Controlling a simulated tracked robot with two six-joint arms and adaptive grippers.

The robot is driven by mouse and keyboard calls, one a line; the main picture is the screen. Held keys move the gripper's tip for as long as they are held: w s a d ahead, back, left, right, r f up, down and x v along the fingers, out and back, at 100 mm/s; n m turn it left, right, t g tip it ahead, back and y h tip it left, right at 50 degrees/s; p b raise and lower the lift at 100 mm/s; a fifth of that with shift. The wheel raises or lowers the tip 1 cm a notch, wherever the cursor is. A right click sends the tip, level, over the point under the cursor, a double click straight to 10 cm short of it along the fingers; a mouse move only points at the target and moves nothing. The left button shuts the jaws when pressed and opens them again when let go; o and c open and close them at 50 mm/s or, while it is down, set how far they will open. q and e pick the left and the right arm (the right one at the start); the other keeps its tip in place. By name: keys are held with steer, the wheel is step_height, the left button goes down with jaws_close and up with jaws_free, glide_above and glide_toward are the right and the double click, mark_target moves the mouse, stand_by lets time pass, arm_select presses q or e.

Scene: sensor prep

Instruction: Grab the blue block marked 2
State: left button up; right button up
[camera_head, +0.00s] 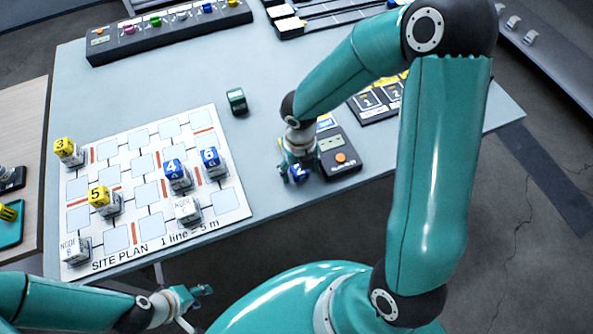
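A blue block (300,174) with a partly hidden white mark that looks like a 2 is at the front of the table, left of a dark device with an orange button. My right gripper (301,170) reaches down over this block, with its fingers at either side. Whether the fingers press on the block is too small to tell. My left gripper (203,298) is empty and looks open, low in front of the table's near edge, away from the blocks.
The white site plan (140,190) bears blue blocks marked 4 (174,170) and 6 (210,158), and yellow blocks marked 3 (65,147) and 5 (99,197). A dark green block (236,101) stands behind it. The device (340,155) is close beside my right gripper.

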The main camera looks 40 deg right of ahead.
steer(key=c, duration=1)
steer(key=shift+o, duration=0.2)
steer(key=shift+r, duration=0.2)
